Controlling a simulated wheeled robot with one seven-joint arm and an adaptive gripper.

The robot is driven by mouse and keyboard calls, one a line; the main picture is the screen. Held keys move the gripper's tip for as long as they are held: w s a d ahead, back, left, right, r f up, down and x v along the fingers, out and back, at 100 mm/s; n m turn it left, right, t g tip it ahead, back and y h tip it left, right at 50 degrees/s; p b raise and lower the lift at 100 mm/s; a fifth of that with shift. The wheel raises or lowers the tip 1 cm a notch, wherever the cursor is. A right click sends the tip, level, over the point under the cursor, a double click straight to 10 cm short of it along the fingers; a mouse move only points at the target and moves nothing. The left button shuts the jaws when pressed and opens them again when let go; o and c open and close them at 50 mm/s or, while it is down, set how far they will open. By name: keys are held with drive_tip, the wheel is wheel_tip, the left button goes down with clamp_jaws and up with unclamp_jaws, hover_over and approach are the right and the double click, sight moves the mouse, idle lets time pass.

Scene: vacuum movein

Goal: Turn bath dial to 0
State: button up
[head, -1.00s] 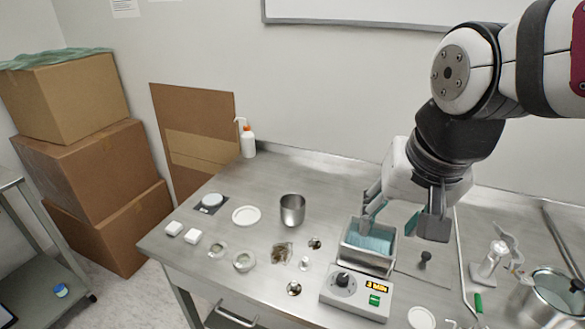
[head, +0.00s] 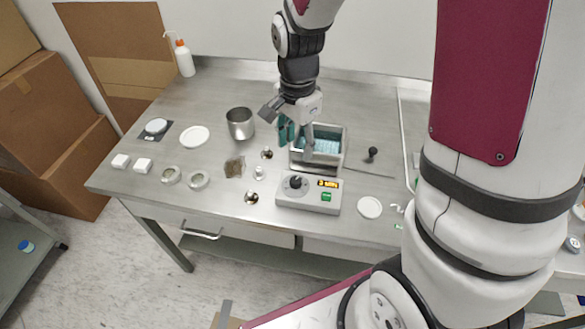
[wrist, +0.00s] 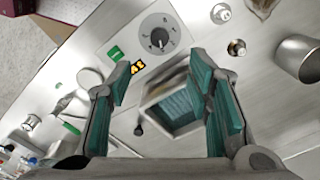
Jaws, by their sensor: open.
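The bath control box (head: 308,194) is a pale box at the front of the steel table, with a black dial (head: 296,182), an orange-lit display (head: 328,184) and a green button (head: 326,197). In the wrist view the dial (wrist: 159,38) sits on a grey round scale at the top, beyond my fingertips; the numbers are too small to read. The water-filled bath (head: 336,140) stands behind the box. My gripper (head: 297,143) is open and empty above the bath, pointing down. In the wrist view my gripper (wrist: 165,82) has its teal fingers spread apart, and the dial is not between them.
A metal beaker (head: 240,124), a white disc (head: 194,136), small jars (head: 199,180) and metal knobs stand left of the box. A black-knobbed rod (head: 373,154) and a white lid (head: 369,208) lie to the right. Boxes (head: 50,130) stack at the far left.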

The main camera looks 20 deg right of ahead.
sight(296, 179)
wheel_tip(296, 179, down, 12)
drive_tip(key=shift+f, duration=0.15)
idle(0.3)
clamp_jaws()
